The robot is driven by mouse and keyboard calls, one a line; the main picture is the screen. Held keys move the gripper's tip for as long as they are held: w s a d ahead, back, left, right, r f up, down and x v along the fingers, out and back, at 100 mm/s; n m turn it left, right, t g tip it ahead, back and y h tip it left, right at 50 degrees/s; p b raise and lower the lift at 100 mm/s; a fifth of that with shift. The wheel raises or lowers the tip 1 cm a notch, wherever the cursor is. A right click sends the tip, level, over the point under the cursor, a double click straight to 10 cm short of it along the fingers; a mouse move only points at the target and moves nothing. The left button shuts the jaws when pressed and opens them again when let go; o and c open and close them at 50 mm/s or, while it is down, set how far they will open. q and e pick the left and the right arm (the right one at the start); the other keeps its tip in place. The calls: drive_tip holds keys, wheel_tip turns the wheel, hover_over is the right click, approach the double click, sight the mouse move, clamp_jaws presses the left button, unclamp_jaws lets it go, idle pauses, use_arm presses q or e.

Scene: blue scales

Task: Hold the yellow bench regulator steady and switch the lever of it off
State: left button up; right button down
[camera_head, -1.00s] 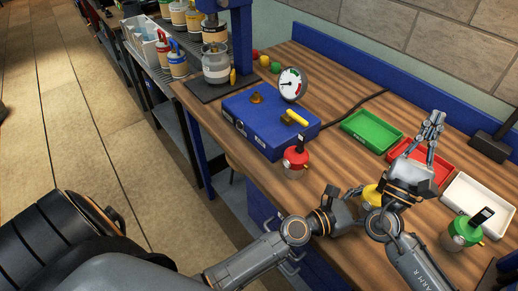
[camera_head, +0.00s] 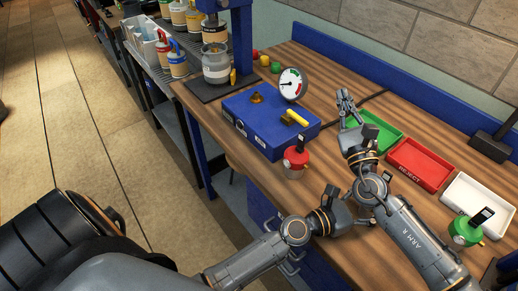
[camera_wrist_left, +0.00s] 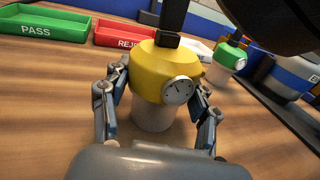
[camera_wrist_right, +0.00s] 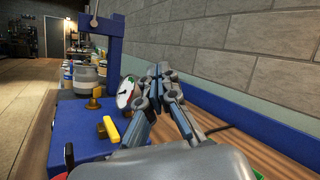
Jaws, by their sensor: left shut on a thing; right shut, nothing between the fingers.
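The yellow bench regulator (camera_wrist_left: 158,68) stands upright on the table in the left wrist view, with a round gauge on its front and a pale base. Its dark lever (camera_wrist_left: 173,18) sticks up from the top; the upper end is cut off by the picture edge. My left gripper (camera_wrist_left: 160,85) is shut around the yellow body, one finger on each side. In the head view my right arm hides the regulator. My right gripper (camera_head: 346,98) is shut and empty, above the table by the green tray; it also shows in the right wrist view (camera_wrist_right: 160,74).
A blue box (camera_head: 268,125) with a gauge (camera_head: 291,84) stands left of my right gripper. A red regulator (camera_head: 295,160) and a green one (camera_head: 463,233) stand on the table. Green (camera_head: 388,135), red (camera_head: 420,181) and white (camera_head: 478,209) trays line the back.

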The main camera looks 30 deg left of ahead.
use_arm(q)
drive_tip(key=shift+r, duration=0.1)
use_arm(e)
drive_tip(key=s+a+f+n+g, duration=0.2)
drive_tip(key=s+a+g, duration=0.1)
drive_tip(key=a+g, duration=0.1)
drive_tip(key=s+a+f+n+g, duration=0.3)
drive_tip(key=a+g, duration=0.2)
drive_tip(key=s+a+f+n+g, duration=0.2)
drive_tip(key=a+f+n+g, duration=0.1)
drive_tip(key=a+g, duration=0.1)
drive_tip(key=shift+s+a+f, duration=0.2)
drive_tip(key=shift+s+f, duration=0.05)
drive_tip(key=shift+s, duration=0.15)
drive_tip(key=s+f+n+g+h, duration=0.3)
drive_tip(key=s+g, duration=0.2)
drive_tip(key=s, duration=0.1)
drive_tip(key=shift+s+a+f+g, duration=0.15)
drive_tip(key=shift+a+f+g, duration=0.15)
drive_tip(key=shift+f, duration=0.05)
use_arm(q)
drive_tip(key=o, duration=1.5)
drive_tip(key=shift+o, duration=0.2)
